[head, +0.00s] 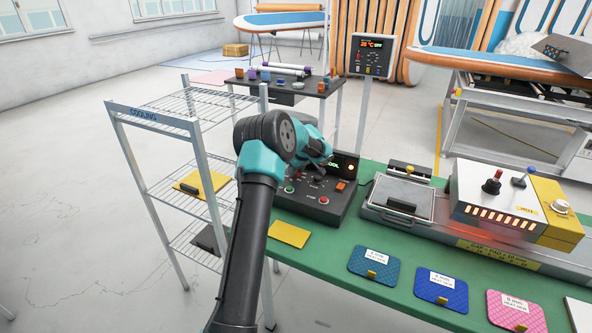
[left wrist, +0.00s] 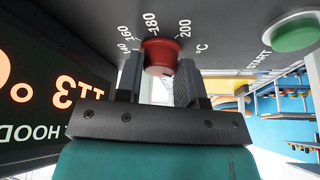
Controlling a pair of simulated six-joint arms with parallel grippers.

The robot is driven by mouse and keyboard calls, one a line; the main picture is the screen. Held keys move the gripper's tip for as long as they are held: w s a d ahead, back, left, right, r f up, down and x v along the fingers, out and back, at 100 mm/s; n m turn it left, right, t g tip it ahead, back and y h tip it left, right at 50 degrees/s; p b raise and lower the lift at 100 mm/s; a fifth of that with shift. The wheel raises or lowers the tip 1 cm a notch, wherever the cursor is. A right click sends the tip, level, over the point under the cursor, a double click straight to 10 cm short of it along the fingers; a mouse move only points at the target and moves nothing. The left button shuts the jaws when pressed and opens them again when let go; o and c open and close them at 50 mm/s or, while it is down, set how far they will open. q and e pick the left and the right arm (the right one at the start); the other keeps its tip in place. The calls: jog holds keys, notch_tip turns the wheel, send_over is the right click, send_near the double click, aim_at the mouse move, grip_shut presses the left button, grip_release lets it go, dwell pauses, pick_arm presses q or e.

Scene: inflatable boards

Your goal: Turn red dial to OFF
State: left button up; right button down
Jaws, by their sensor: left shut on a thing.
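The red dial (left wrist: 161,57) shows in the left wrist view, under a printed scale from 140 to 200 °C. The 180 mark stands by the middle of the dial. No OFF mark shows in that view. My left gripper (left wrist: 158,82) is shut on the dial, with one dark finger on each side. In the head view my left gripper (head: 320,160) is over the black control box (head: 318,210), and my arm hides the dial there. My right gripper is not in view.
A green START button (left wrist: 296,32) and a lit display (left wrist: 45,90) flank the dial. The box sits on a green table (head: 330,245) with several coloured pads. A press (head: 400,195) stands right of it, a wire rack (head: 170,155) left.

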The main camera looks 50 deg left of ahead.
pick_arm(q)
jog(key=o, duration=0.9)
jog(key=v, duration=1.7)
jog(key=shift+r, duration=0.2)
